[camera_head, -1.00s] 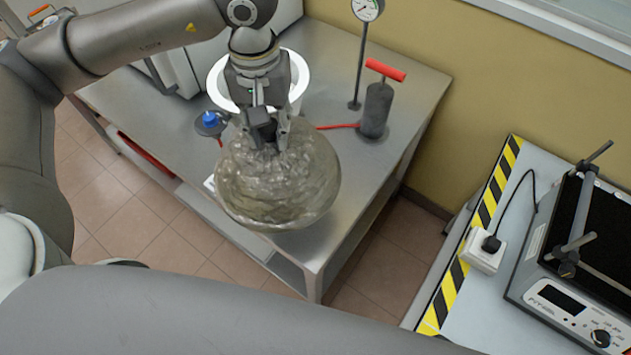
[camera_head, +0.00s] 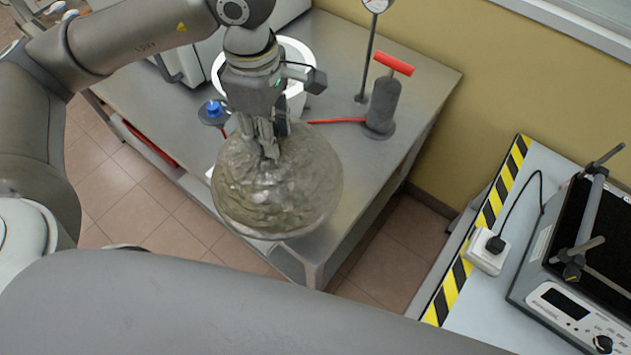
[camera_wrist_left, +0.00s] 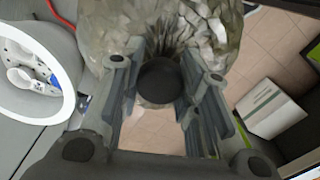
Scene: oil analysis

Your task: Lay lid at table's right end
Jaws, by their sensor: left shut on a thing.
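The lid (camera_head: 285,195) is a large, round, glassy dome with a rippled grey-brown surface. My left gripper (camera_head: 270,145) is shut on its top, and the lid hangs over the front edge of the metal table (camera_head: 425,95). Whether the lid touches the table is hidden. In the left wrist view the lid (camera_wrist_left: 110,35) fills the upper middle, with a round black knob (camera_wrist_left: 160,80) between the fingers of the left gripper (camera_wrist_left: 160,95). My right gripper is not in view.
A white round vessel (camera_head: 303,60) stands open behind the gripper. A hand pump (camera_head: 382,105) with a red handle and a gauge (camera_head: 376,5) on a stand are at the table's right. A blue-topped item (camera_head: 213,110) is at left. The table's right end has bare space.

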